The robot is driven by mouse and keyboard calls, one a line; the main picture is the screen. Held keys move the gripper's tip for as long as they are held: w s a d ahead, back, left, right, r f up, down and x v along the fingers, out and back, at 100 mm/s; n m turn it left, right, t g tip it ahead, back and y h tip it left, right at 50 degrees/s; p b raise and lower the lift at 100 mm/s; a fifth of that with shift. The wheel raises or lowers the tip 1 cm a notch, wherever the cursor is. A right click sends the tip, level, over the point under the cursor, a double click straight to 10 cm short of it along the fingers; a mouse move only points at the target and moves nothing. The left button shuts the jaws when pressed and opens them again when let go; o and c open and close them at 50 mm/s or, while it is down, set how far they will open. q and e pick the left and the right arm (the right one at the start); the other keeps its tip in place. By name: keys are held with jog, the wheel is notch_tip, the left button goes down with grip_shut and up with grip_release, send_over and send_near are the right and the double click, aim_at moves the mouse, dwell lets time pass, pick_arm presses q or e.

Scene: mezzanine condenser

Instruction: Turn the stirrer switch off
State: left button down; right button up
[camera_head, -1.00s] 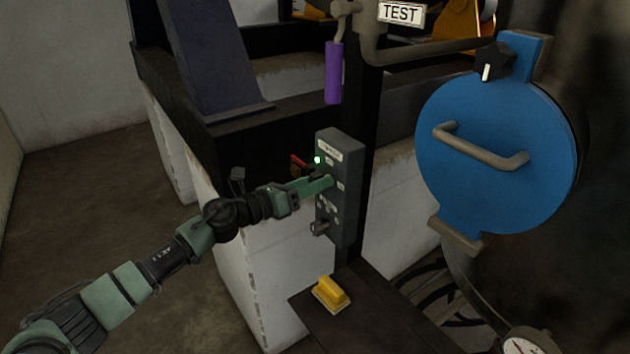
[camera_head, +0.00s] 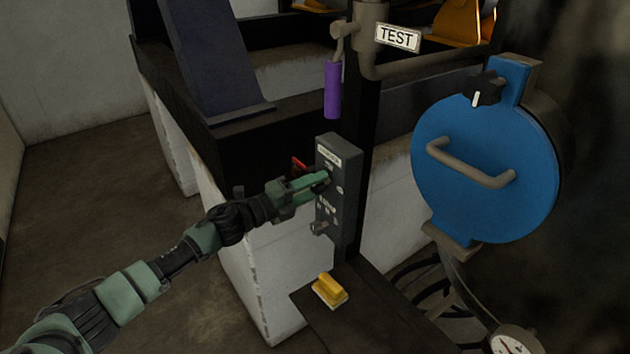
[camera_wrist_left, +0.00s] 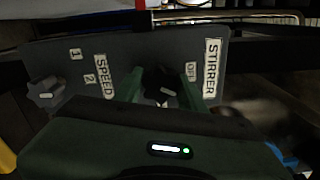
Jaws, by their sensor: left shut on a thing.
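A grey control box (camera_head: 340,200) stands upright on a dark post. The wrist view shows its labels STIRRER (camera_wrist_left: 211,67) and SPEED (camera_wrist_left: 104,77), with OFF marked between them. My left gripper (camera_head: 324,179) reaches the upper part of the box from the left. In the wrist view its green fingers are on both sides of the dark stirrer switch (camera_wrist_left: 165,91), shut on it. A white mark shows on the switch; the fingers partly hide it. The speed knob (camera_head: 319,227) is lower on the box, clear of the gripper. My right gripper is not in view.
A purple handle (camera_head: 332,90) hangs above the box near a TEST sign (camera_head: 398,37). A blue round hatch (camera_head: 485,165) with a grey bar handle is at the right. A yellow block (camera_head: 329,289) sits on the dark ledge below. Open floor lies at the left.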

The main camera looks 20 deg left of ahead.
pick_arm(q)
jog(key=n+p, duration=0.2)
jog(key=n, duration=0.2)
jog(key=shift+n, duration=0.8)
jog(key=c, duration=0.8)
grip_release()
jog(key=shift+c, duration=0.2)
